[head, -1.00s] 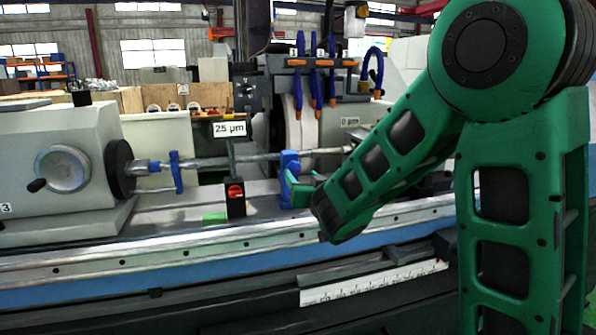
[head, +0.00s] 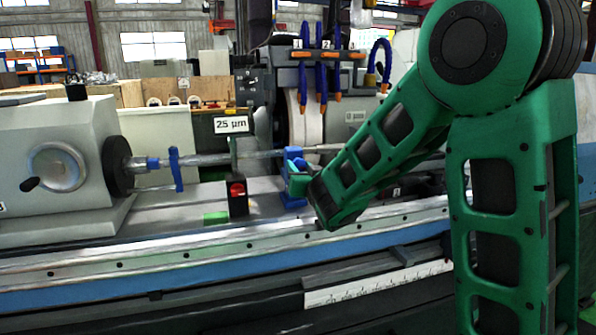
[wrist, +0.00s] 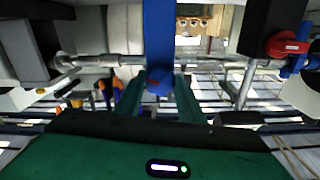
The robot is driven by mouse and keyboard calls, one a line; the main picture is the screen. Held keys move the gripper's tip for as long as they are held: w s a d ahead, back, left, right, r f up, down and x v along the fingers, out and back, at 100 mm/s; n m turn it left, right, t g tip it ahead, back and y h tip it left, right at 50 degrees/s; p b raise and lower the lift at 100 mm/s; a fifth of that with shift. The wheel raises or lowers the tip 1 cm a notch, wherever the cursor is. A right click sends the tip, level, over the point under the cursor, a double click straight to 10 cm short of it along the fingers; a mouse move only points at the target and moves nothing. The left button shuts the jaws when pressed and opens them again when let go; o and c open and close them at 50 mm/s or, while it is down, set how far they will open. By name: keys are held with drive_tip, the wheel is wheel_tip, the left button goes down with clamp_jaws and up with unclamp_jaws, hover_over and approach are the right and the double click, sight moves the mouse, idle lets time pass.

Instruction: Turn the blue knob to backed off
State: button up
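The blue knob (wrist: 157,82) shows in the wrist view at the lower end of an upright blue bracket (wrist: 159,35). My gripper (wrist: 159,88) has its two green fingers apart, one on each side of the knob. There appears to be a narrow gap beside each finger, but I cannot tell whether either touches. In the head view my gripper (head: 294,170) is in front of the blue rest (head: 291,188) on the machine bed, and the knob is hidden there.
A black box with a red knob (head: 237,190) stands left of my gripper; its red knob also shows in the wrist view (wrist: 287,44). A long shaft (head: 225,157) runs behind. A "25 µm" sign (head: 231,124) stands above the box. The bed's front rail (head: 190,253) lies below.

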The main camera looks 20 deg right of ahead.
drive_tip(key=shift+n, duration=0.3)
drive_tip(key=n, duration=1.2)
drive_tip(key=shift+f+n, duration=0.1)
drive_tip(key=shift+n, duration=0.2)
drive_tip(key=n, duration=0.4)
drive_tip(key=shift+a+f+n, duration=0.1)
drive_tip(key=shift+n, duration=0.2)
drive_tip(key=shift+a+f+n, duration=0.1)
drive_tip(key=shift+n, duration=2)
drive_tip(key=o, duration=1)
drive_tip(key=shift+o, duration=0.2)
